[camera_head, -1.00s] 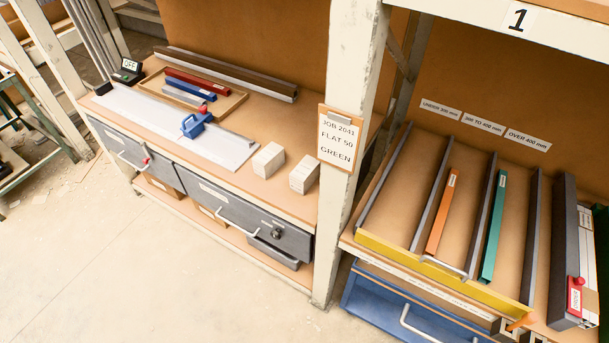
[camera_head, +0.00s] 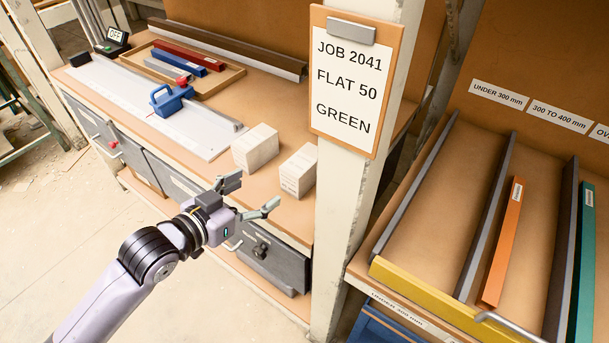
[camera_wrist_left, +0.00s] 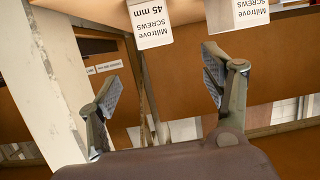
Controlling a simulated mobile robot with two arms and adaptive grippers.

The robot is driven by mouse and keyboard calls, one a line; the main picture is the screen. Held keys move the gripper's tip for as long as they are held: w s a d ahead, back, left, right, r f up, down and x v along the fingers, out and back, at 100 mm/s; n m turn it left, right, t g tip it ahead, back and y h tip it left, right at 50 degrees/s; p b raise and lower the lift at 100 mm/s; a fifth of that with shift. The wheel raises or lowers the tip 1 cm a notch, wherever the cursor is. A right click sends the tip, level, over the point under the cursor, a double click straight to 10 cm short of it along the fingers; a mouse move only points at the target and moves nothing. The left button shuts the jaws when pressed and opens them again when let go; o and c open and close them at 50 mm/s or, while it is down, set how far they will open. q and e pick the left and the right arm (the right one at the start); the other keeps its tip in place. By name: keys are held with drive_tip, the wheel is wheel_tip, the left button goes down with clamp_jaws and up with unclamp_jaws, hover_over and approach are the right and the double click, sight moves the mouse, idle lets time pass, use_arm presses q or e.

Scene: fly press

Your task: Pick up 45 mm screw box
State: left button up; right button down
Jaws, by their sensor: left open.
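Two pale screw boxes stand side by side near the front edge of the bench. In the left wrist view, upside down, one label reads 45 mm: this 45 mm screw box (camera_wrist_left: 151,24) is on the side toward the white post. In the head view it matches the right box (camera_head: 298,172). The other screw box (camera_head: 256,148) stands left of it; its size is cut off in the wrist view (camera_wrist_left: 250,12). My left gripper (camera_head: 250,196) is open and empty, in front of the boxes and apart from both. My right gripper is out of view.
A white post (camera_head: 362,190) with a job board (camera_head: 349,85) stands right of the boxes. Behind them are a blue stop block (camera_head: 172,100) on a metal plate and a wooden tray (camera_head: 232,82) with coloured bars. A divided rack with a yellow front (camera_head: 415,290) is at right.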

sight(298, 164)
use_arm(q)
drive_tip(key=x, duration=0.5)
drive_tip(key=p+x, duration=0.1)
drive_tip(key=x, duration=0.5)
drive_tip(key=d+x, duration=0.1)
drive_tip(key=x, duration=0.4)
drive_tip(key=shift+d+r, duration=0.25)
drive_tip(key=shift+c, duration=0.6)
drive_tip(key=c, duration=1.5)
drive_tip(key=shift+r, duration=0.1)
drive_tip(key=shift+c, duration=0.2)
